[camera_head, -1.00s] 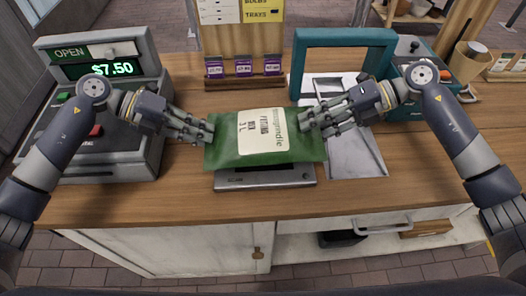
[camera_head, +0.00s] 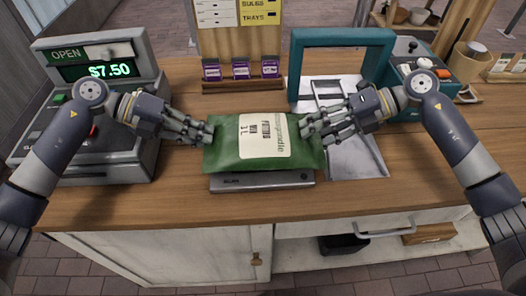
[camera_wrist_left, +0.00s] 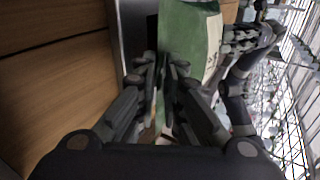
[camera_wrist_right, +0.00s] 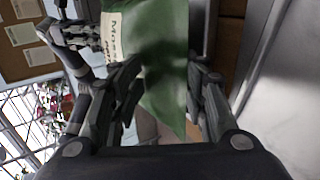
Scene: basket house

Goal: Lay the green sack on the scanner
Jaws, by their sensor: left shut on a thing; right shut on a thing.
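The green sack (camera_head: 228,151), with a white label, lies flat above the flat grey scanner (camera_head: 262,182) at the middle of the counter. It covers most of the scanner; only the front edge shows. I cannot tell whether its underside touches. My left gripper (camera_head: 207,136) is shut on the sack's left end. My right gripper (camera_head: 308,132) is shut on its right end. In the left wrist view the sack (camera_wrist_left: 188,40) runs up from between the fingers (camera_wrist_left: 160,75). In the right wrist view the sack (camera_wrist_right: 165,80) hangs between the fingers (camera_wrist_right: 165,85).
A cash register (camera_head: 110,120) reading $7.50 stands at the left. A teal frame (camera_head: 300,75) and a grey metal plate (camera_head: 355,162) are right of the scanner. A wooden rack with purple packets (camera_head: 241,70) stands behind. The counter's front strip (camera_head: 130,203) is bare.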

